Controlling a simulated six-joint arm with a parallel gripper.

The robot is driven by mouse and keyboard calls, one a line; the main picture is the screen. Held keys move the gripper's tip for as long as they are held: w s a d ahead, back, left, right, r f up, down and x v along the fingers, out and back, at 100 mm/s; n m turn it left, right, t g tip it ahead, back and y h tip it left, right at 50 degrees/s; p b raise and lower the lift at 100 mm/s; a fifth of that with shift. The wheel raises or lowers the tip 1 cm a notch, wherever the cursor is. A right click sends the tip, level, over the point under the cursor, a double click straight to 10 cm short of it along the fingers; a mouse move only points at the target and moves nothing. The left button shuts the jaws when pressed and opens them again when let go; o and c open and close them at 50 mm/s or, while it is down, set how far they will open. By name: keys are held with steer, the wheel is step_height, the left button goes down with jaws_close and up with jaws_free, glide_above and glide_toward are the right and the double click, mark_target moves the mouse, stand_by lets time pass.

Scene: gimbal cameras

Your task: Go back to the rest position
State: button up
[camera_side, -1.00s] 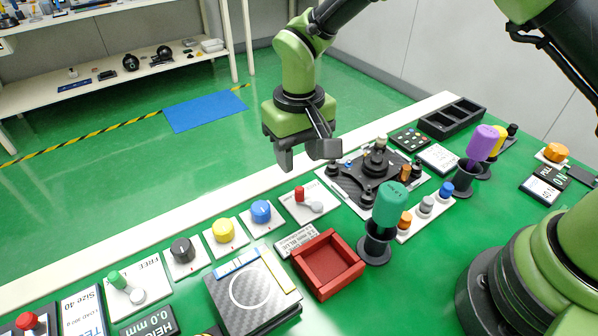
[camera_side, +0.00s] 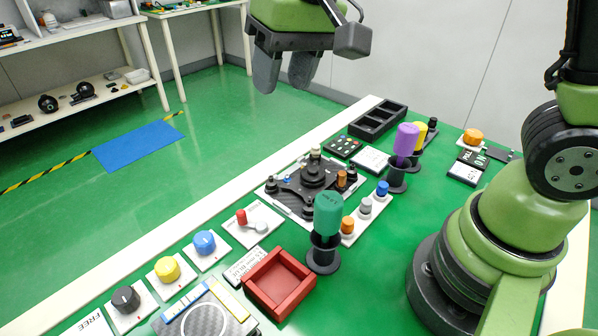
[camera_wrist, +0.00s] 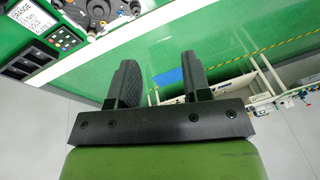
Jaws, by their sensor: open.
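My gripper (camera_side: 285,70) is at the top of the side view, raised well above the green table (camera_side: 395,235). Its two dark fingers are apart with nothing between them. In the wrist view the gripper (camera_wrist: 162,85) also shows open and empty, with green floor beyond the fingers. No object is touching the fingers.
The black gimbal assembly (camera_side: 313,178) sits on its plate mid-table. The teal-handled tool (camera_side: 328,213) and purple-handled tool (camera_side: 406,138) stand upright in holders. A red tray (camera_side: 279,283), coloured knobs and a black compartment tray (camera_side: 378,120) surround them. The air around the gripper is clear.

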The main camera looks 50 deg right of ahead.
steer(key=s+d+r+m+t, duration=0.1)
steer(key=s+d+r+t, duration=0.1)
steer(key=s, duration=0.5)
steer(key=s+d+r+t, duration=0.2)
steer(key=s+d+r, duration=0.1)
steer(key=s, duration=0.5)
steer(key=shift+s+m+t+y, duration=0.15)
steer(key=shift+m+t+y, duration=0.15)
steer(key=shift+m, duration=0.1)
